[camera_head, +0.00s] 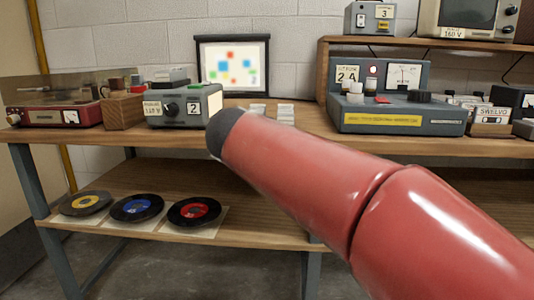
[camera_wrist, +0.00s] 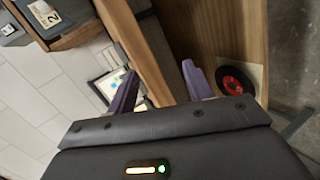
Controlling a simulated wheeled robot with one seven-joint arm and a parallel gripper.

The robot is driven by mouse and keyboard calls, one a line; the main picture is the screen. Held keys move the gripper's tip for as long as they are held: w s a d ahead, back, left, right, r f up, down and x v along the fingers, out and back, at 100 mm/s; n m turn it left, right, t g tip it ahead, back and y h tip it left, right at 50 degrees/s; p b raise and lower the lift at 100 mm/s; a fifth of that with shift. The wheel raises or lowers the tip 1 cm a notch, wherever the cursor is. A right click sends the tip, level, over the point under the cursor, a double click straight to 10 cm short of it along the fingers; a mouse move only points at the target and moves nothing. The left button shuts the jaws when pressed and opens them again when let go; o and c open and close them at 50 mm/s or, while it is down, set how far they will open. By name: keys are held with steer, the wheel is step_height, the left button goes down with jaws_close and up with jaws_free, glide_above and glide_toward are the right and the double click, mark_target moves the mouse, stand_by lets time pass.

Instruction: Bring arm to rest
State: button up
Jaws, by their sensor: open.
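My red arm (camera_head: 310,170) reaches from the lower right across the head view, its dark rounded end in front of the bench edge. My gripper is hidden in the head view. In the wrist view my gripper (camera_wrist: 160,88) shows two purple fingers spread wide apart, with nothing between them. Behind the fingers lie the edge of the wooden bench (camera_wrist: 140,45) and the lower shelf. The wrist view is tilted strongly to one side.
Several records, one with a red label (camera_head: 195,212), lie on the lower shelf (camera_head: 260,190).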

steer(key=s+d+f+m+g+p, duration=0.25)
steer(key=s+d+f+m, duration=0.25)
steer(key=s+d, duration=0.45)
steer(key=s+d+f+m+g+y+p, duration=0.1)
steer(key=s+d+f+m+g, duration=0.1)
steer(key=s+f, duration=0.4)
steer(key=s+d+f+m+g+y+p, duration=0.1)
steer(key=s+d+f+m, duration=0.3)
steer(key=s, duration=0.8)
step_height(320, 180, down, 3)
steer(key=m+g, duration=0.1)
steer(key=m, duration=0.1)
steer(key=shift+s+d+m+y, duration=0.15)
steer(key=shift+d+m+y, duration=0.15)
steer(key=shift+m+y, duration=0.1)
steer(key=shift+r, duration=0.15)
